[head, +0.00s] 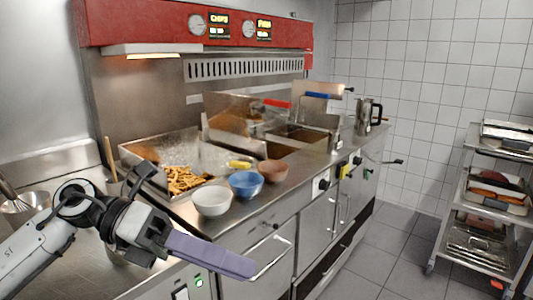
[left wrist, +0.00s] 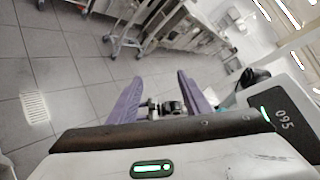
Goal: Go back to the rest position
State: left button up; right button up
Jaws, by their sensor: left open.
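My left gripper (head: 212,256) reaches in from the lower left of the head view, in front of the counter's front edge. Its purple fingers point to the right. In the left wrist view my left gripper (left wrist: 160,95) shows two purple fingers spread apart, with nothing between them and the tiled floor beyond. It is open and empty. My right gripper is not in either view.
On the steel counter stand a white bowl (head: 212,201), a blue bowl (head: 246,184) and a brown bowl (head: 273,171). Fries (head: 183,180) lie in a tray behind. A metal jug (head: 368,117) stands farther back. A trolley (head: 463,195) is at right; the floor (head: 385,245) between is clear.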

pick_arm(q)
jog(key=w+d+f+n+t+h, duration=0.3)
jog(key=n+t+h, duration=0.55)
jog(key=n, duration=0.65)
jog(key=w+a+f+n+t+y, duration=0.1)
jog(key=a+f+n+t+y, duration=0.35)
jog(key=f+n+y, duration=0.45)
jog(key=a+f+n+t+y, duration=0.4)
jog(key=f+n+t+y, duration=0.2)
jog(key=f+n, duration=0.45)
jog(key=s+a+f+n+g+y, duration=0.2)
jog(key=s+f+n+g, duration=0.2)
jog(key=s+f, duration=0.4)
jog(key=s+a+f+n+g+y, duration=0.2)
jog(key=s+f+n+g, duration=0.2)
jog(key=s+f, duration=0.5)
notch_tip(320, 180, down, 3)
jog(key=shift+s+a+r+y, duration=0.1)
jog(key=shift+s+a+y, duration=0.05)
jog(key=shift+a+y, duration=0.2)
